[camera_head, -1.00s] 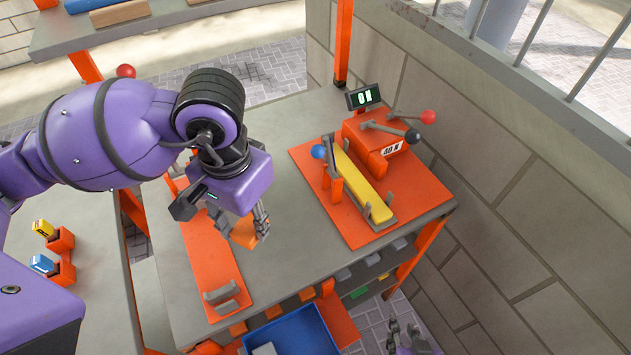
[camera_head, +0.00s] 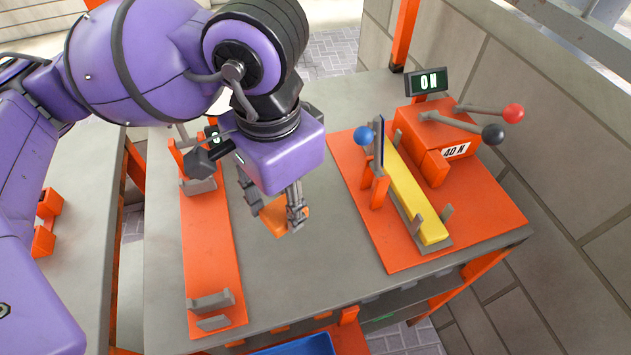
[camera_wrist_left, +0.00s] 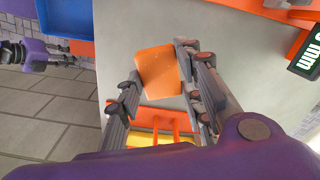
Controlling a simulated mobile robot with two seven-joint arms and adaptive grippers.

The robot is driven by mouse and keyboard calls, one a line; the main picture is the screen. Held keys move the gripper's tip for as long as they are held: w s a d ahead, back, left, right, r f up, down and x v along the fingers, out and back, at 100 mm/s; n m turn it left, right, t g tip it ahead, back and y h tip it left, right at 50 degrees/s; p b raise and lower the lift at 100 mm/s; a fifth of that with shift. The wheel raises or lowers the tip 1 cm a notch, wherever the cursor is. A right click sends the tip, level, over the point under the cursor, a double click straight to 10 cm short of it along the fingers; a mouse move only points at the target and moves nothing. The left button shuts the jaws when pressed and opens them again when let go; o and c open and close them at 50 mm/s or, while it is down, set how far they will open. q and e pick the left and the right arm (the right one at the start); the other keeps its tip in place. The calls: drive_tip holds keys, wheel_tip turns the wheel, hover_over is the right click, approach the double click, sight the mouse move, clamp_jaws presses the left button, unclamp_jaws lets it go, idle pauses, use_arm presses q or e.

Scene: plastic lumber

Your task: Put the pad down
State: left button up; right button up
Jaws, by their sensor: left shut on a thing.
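The orange pad (camera_head: 274,214) is between the fingers of my left gripper (camera_head: 278,213), which is shut on it. They are over the grey bench top (camera_head: 300,275), between two orange base plates. In the left wrist view the pad (camera_wrist_left: 158,72) lies between the two finger sets (camera_wrist_left: 157,100), with grey bench behind it. I cannot tell whether the pad touches the bench. My right gripper (camera_wrist_left: 35,57) shows small at the left of the wrist view, over the paved floor; its jaws are too small to read.
An orange plate (camera_head: 210,245) with grey brackets lies left of the gripper. To the right, another plate (camera_head: 485,210) carries a yellow bar (camera_head: 415,195), a blue-knobbed lever (camera_head: 363,136) and a lever box (camera_head: 435,135). A blue bin (camera_head: 300,346) is below the front edge. Bare bench lies in front.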

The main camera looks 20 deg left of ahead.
use_arm(q)
drive_tip(key=w+f, duration=0.1)
drive_tip(key=f, duration=0.1)
drive_tip(key=w+f, duration=0.1)
drive_tip(key=w, duration=0.1)
drive_tip(key=w+f, duration=0.2)
drive_tip(key=shift+w+d+f, duration=0.15)
drive_tip(key=shift+d+f, duration=0.1)
drive_tip(key=shift+f, duration=0.05)
drive_tip(key=shift+w+f, duration=0.15)
drive_tip(key=shift+f, duration=0.75)
drive_tip(key=shift+w+f, duration=0.1)
drive_tip(key=shift+f, duration=0.8)
drive_tip(key=shift+f, duration=0.2)
drive_tip(key=o, duration=1.2)
drive_tip(key=shift+c, duration=0.2)
